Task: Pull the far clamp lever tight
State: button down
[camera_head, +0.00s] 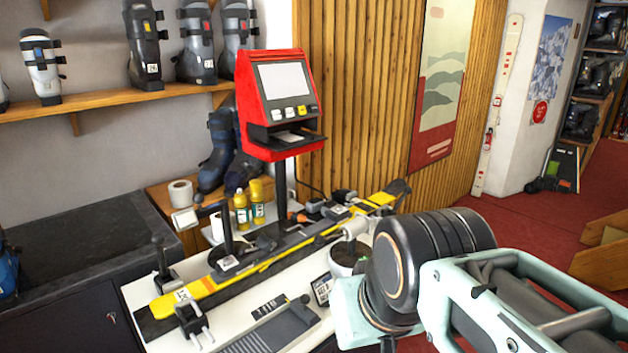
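A yellow and black ski (265,262) lies diagonally across the white bench (150,297). At its near-left end is a clamp with an upright black-knobbed lever (159,258), and a grey metal clamp part (193,322) stands at the ski's front edge. A tall upright black post (227,232) stands by the middle of the ski. Towards the ski's far right end is grey and black clamp hardware (344,198); its lever position is too small to tell. My arm covers the right foreground, close to the bench's right end. My gripper's fingers do not show.
A red screen terminal (283,100) stands on a black post behind the ski. Yellow bottles (241,211) and a paper roll (181,193) are at the back. A dark grooved tray (272,335) lies at the front. Ski boots line a wooden shelf (95,103). Red floor is open at right.

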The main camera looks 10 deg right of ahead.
aim_at(407, 190)
jog(key=i+l, duration=0.1)
jog(key=l, duration=0.7)
jog(key=i+l, duration=0.1)
jog(key=l, duration=0.65)
jog(key=i+l, duration=0.1)
jog(key=l, duration=0.7)
jog(key=i+l, duration=0.3)
jog(key=i+j+z, duration=0.1)
jog(key=i, duration=0.35)
jog(key=i+j+z, duration=0.1)
jog(key=i+j, duration=0.2)
jog(key=i+l+u, duration=0.1)
jog(key=l, duration=0.25)
jog(key=i+j+z, duration=0.1)
jog(key=j, duration=0.3)
